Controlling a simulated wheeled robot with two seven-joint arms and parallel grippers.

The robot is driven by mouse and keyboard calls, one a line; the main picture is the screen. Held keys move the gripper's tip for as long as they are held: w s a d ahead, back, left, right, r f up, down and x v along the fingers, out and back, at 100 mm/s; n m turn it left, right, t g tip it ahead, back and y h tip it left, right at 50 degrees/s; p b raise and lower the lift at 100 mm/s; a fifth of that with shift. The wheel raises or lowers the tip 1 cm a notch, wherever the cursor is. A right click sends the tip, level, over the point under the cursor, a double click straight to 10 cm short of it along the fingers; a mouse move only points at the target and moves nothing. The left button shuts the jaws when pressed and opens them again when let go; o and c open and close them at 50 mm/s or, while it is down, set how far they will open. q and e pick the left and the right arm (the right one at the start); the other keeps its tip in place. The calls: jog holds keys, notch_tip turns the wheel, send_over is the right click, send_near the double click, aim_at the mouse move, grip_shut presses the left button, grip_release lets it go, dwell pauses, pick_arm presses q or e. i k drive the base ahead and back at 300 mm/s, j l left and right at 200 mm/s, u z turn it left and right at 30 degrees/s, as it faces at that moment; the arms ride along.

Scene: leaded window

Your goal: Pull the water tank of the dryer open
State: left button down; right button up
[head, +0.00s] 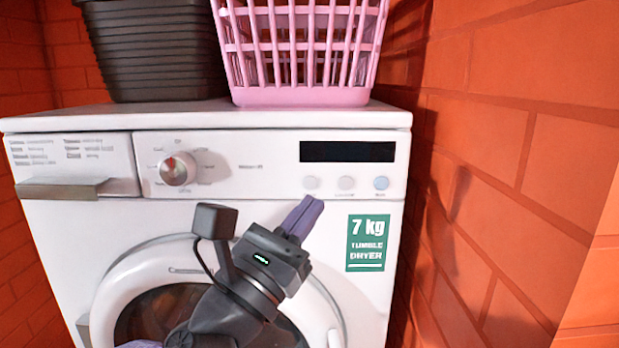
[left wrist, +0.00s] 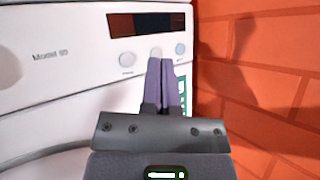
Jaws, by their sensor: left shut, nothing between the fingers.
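The white tumble dryer (head: 225,222) stands ahead of me. Its water tank drawer (head: 75,155) is at the upper left of the front, with a grey handle (head: 62,188) along its lower edge; the drawer front looks flush with the panel. My left gripper (head: 305,212) is in front of the dryer, below the buttons at the right of the panel, well to the right of the tank handle. Its purple fingers are shut and empty, and in the left wrist view they (left wrist: 162,82) point up at the buttons. I cannot tell whether they touch the panel. My right gripper is not in view.
A pink basket (head: 300,95) and a dark basket (head: 155,60) stand on the dryer top. A round knob (head: 177,169) sits beside the drawer. The round door (head: 130,280) is partly behind my arm. An orange brick wall (head: 510,150) is close on the right.

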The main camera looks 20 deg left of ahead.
aim_at(68, 165)
jog(key=u, duration=1.75)
